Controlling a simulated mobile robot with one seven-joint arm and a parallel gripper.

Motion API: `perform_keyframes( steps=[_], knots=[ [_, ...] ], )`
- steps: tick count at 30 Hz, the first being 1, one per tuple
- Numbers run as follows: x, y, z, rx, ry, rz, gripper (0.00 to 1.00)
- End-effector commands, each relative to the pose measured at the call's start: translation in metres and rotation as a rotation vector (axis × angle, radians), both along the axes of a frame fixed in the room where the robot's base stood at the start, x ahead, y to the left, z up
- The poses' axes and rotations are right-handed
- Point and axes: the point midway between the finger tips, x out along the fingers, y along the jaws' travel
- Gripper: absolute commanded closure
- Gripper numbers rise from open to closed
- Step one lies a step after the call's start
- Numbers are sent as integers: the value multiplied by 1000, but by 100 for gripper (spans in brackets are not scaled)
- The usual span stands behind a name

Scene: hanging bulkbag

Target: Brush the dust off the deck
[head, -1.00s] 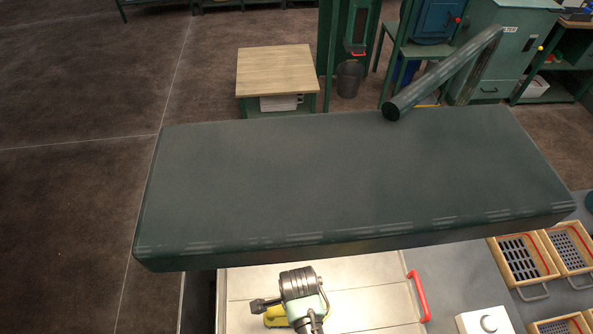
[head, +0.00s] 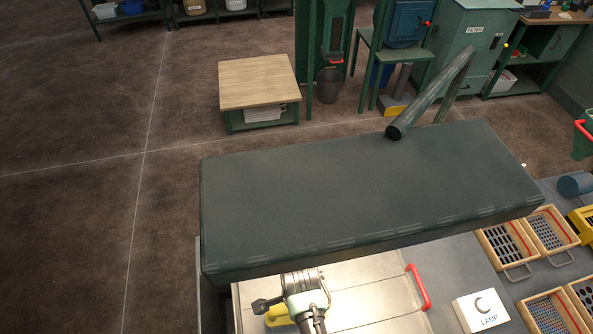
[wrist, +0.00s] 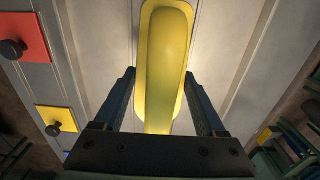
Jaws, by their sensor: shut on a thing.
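The pale deck (head: 365,295) is a light, panelled surface, lit brightly under the front edge of a dark green hood. I cannot make out dust.
The dark green hood (head: 360,195) covers the far part of the deck. A red handle (head: 418,287) stands at the deck's right. A white lamp box (head: 481,311) and wooden sieve trays (head: 508,247) lie further right. In the wrist view, red (wrist: 20,38) and yellow (wrist: 57,119) plates with black knobs are at left.

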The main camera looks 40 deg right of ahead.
Motion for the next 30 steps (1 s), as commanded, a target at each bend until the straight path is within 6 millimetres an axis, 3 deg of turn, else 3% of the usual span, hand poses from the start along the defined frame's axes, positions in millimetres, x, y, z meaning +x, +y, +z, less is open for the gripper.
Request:
perform_keyframes(
  steps=[1,7,30],
  knots=[
    [0,-2,10,-1,-1,0,79],
    [0,-7,21,1,1,3,79],
    [0,-8,21,0,0,5,79]
  ],
)
